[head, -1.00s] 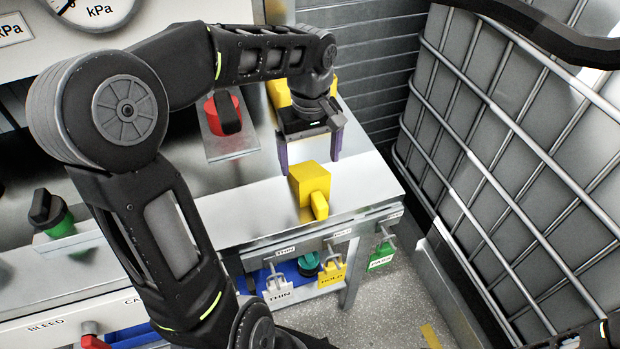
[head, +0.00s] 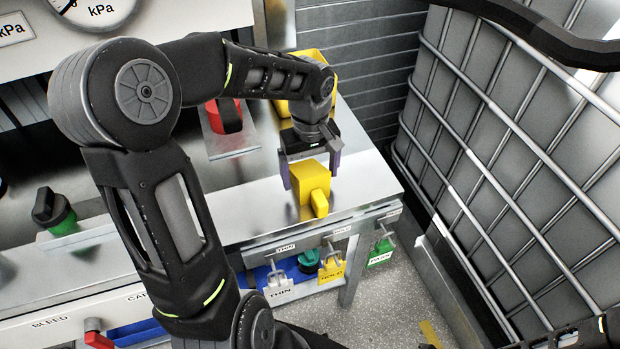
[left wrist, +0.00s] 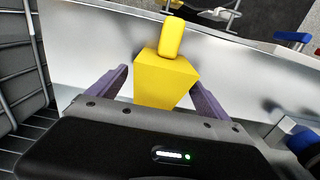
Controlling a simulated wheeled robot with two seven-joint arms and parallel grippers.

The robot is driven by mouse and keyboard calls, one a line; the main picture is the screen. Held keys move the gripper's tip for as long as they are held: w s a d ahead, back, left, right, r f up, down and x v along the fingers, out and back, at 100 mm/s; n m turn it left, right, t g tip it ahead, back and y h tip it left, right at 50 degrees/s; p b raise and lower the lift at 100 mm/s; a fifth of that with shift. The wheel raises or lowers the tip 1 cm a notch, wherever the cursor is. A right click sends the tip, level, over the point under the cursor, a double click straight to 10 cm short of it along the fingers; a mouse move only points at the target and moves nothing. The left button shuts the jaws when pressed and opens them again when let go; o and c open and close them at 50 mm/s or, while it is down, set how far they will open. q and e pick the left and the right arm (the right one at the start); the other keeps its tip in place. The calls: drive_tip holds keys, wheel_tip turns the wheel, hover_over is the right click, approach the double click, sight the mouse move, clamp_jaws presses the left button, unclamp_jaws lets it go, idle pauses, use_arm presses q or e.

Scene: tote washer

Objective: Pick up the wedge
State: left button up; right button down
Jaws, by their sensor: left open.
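The wedge looks like a yellow block (head: 311,178) with a smaller yellow piece at its front. It stands on the metal bench top near the front edge. My left gripper (head: 309,178) is open, with its purple fingers at the block, one on either side. In the left wrist view the yellow block (left wrist: 166,80) lies between the two spread fingertips (left wrist: 162,80), and a gap shows at the fingers. My right gripper is not seen in either view.
A yellow bin (head: 318,68) stands behind my left wrist. Tags THIN (head: 280,291), HOLD (head: 331,272) and a green one (head: 380,253) hang below the front edge. A caged tank (head: 500,150) stands right.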

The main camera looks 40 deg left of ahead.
sight(310, 171)
use_arm(q)
wheel_tip(310, 171, down, 2)
drive_tip(key=shift+f, duration=0.25)
drive_tip(key=shift+c, duration=0.2)
drive_tip(key=c, duration=1.8)
drive_tip(key=shift+o, duration=0.2)
drive_tip(key=shift+r, duration=0.15)
wheel_tip(310, 171, up, 10)
drive_tip(key=shift+f+b, duration=0.1)
drive_tip(key=shift+b, duration=0.45)
